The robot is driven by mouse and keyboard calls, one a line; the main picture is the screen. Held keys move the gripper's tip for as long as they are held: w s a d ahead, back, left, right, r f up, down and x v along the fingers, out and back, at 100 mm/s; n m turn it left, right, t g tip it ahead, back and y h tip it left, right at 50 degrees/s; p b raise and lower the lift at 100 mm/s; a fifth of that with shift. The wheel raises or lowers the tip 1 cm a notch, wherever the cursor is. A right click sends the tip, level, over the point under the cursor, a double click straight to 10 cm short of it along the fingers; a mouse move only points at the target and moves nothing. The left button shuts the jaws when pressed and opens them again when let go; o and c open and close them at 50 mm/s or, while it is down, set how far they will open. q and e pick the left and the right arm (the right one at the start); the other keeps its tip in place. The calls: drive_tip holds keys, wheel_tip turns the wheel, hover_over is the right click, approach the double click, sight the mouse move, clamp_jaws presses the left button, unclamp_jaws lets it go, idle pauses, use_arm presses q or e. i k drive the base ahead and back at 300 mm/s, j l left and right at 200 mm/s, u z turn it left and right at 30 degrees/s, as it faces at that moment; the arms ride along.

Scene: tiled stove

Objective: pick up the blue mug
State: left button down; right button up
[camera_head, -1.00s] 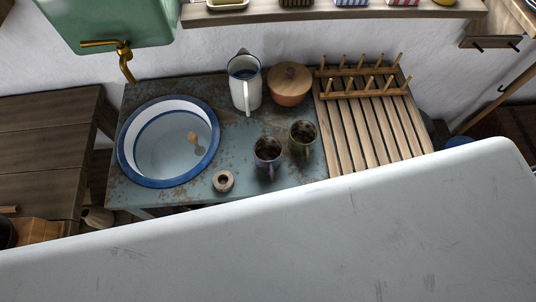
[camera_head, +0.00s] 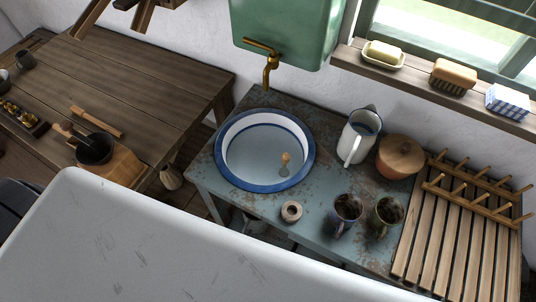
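The blue mug (camera_head: 346,209) stands upright on the worn blue-grey washstand table (camera_head: 316,240), near its front edge. It looks dark bluish, with its handle toward the front. A green-brown mug (camera_head: 386,213) stands close on its right. No gripper shows in the head view, so whether either is open or shut is not visible.
A pale scratched surface (camera_head: 150,250) fills the lower foreground. Around the mug are a blue-rimmed basin (camera_head: 309,165), a small ring-shaped pot (camera_head: 291,212), a white pitcher (camera_head: 357,138), a lidded pot (camera_head: 399,157) and a wooden rack (camera_head: 440,245). A wooden table (camera_head: 150,90) stands left.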

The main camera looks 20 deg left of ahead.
sight(347, 208)
drive_tip(key=k+l+u, duration=0.3)
drive_tip(key=l+u, duration=0.15)
drive_tip(key=k+l+u, duration=0.4)
